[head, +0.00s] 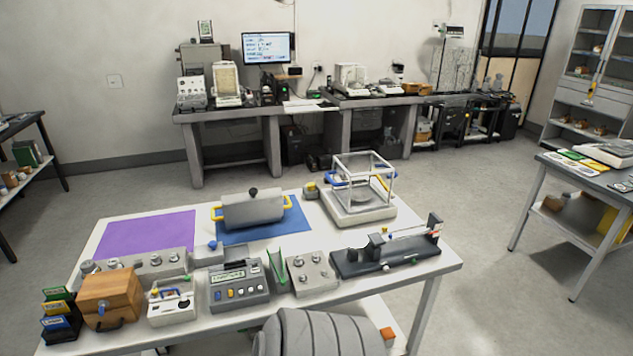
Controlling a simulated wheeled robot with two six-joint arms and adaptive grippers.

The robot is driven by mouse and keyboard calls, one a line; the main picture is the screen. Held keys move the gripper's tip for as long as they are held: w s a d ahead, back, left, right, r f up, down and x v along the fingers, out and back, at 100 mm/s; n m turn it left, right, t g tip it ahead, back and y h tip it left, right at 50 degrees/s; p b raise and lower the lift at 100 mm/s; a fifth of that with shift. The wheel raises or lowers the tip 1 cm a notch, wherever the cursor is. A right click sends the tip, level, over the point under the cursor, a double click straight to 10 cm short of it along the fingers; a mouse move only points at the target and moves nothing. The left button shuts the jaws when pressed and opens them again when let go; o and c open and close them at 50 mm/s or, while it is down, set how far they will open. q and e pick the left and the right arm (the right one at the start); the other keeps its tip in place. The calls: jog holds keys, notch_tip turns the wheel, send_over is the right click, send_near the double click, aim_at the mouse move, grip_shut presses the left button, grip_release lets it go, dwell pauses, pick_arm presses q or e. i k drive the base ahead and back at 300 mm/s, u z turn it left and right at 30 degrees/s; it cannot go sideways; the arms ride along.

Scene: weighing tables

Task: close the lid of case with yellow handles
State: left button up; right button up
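The case with yellow handles (253,212) is a grey box near the back middle of the near white table. One yellow handle (216,214) is on its left end and another (287,201) on its right end. It stands on a blue mat (292,222). A black knob (253,192) shows at its top. A broad grey face is turned toward me, and the inside is not visible. I cannot tell from this view how far the lid is open. Neither of my grippers is in view.
A purple mat (147,232) lies left of the case. A glass-walled balance (362,205) stands to its right.

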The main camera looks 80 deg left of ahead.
aim_at(255, 204)
jog(key=i, duration=0.55)
jog(key=u, duration=3.2)
